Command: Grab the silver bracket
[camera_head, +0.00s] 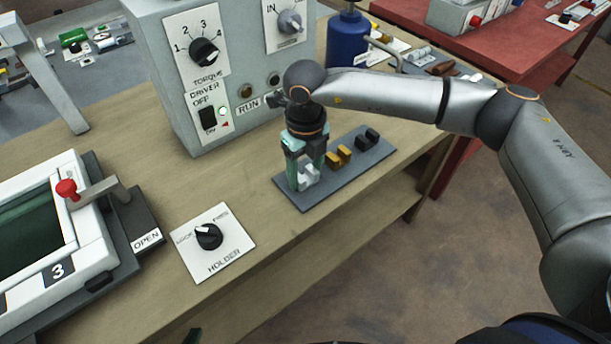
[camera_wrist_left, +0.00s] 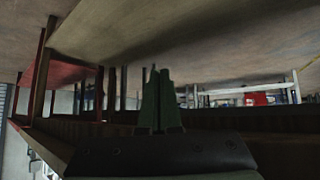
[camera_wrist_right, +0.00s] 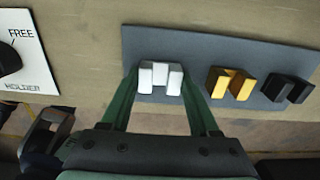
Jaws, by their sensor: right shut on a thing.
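The silver bracket (camera_head: 308,176) is at the left end of a grey mat (camera_head: 345,182) on the wooden bench. My right gripper (camera_head: 306,172) points down over it, with one finger on each side. In the right wrist view the silver bracket (camera_wrist_right: 160,77) sits between the two green fingertips (camera_wrist_right: 160,85), which are shut on it. It still appears to be at the mat; I cannot tell whether it is lifted. My left gripper (camera_wrist_left: 158,98) shows in the left wrist view with its fingers together and nothing visible between them.
A gold bracket (camera_head: 338,156) and a black bracket (camera_head: 367,138) sit to the right on the mat. A control box (camera_head: 225,60) stands behind. The holder switch plate (camera_head: 213,242) and a white-framed fixture (camera_head: 75,215) lie to the left. The bench's front edge is close.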

